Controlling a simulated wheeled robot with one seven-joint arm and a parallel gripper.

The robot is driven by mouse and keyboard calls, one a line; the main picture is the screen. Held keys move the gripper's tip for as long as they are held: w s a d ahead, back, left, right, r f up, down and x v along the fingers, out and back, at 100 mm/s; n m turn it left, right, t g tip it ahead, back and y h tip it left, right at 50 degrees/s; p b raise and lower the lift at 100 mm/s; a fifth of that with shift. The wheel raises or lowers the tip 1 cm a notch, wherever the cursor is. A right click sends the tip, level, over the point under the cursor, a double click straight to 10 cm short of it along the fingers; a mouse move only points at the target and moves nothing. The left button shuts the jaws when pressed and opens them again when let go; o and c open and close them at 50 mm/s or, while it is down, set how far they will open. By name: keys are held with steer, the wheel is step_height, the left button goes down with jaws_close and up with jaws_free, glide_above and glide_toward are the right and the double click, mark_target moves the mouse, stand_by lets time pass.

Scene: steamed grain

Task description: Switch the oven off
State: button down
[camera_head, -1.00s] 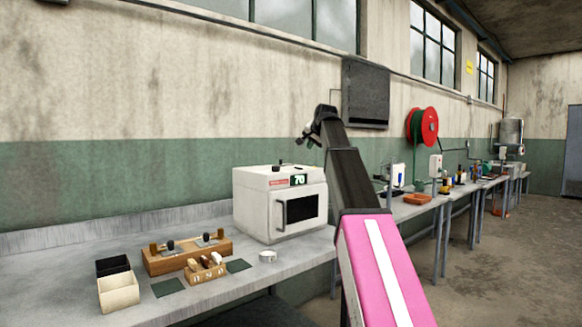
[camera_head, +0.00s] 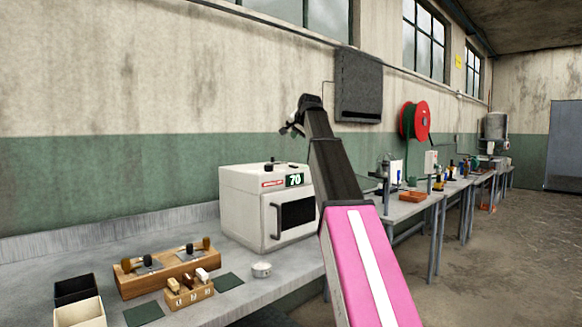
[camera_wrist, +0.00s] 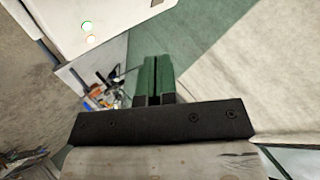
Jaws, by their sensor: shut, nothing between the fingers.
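The oven (camera_head: 240,205) is a white box on the bench, with its dark-windowed door shut. A display reading 70 (camera_head: 294,180) glows on its upper front, and a small dark knob-like part (camera_head: 271,160) sits on top. My gripper (camera_head: 288,130) appears above the oven's top in the head view, apart from it and seen small. In the wrist view its greenish fingers (camera_wrist: 152,72) are together and empty. A white surface, probably the oven (camera_wrist: 65,15), fills the upper left there, with small green and orange lights (camera_wrist: 88,33).
A red hose reel (camera_head: 415,121) hangs on the wall at right.

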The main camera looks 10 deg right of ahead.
mark_target(294, 167)
steer(key=shift+f, duration=0.15)
steer(key=shift+w+a+f, duration=0.1)
steer(key=shift+w+f, duration=0.05)
steer(key=shift+f, duration=1.25)
steer(key=shift+w+a+f, duration=0.1)
steer(key=shift+w+f, duration=0.05)
steer(key=shift+f, duration=1.25)
steer(key=shift+w+a+f, duration=0.1)
steer(key=shift+w+f, duration=0.05)
steer(key=shift+f, duration=1.25)
steer(key=shift+f, duration=0.15)
steer(key=shift+f, duration=0.25)
steer(key=shift+f, duration=0.3)
steer(key=shift+r, duration=0.7)
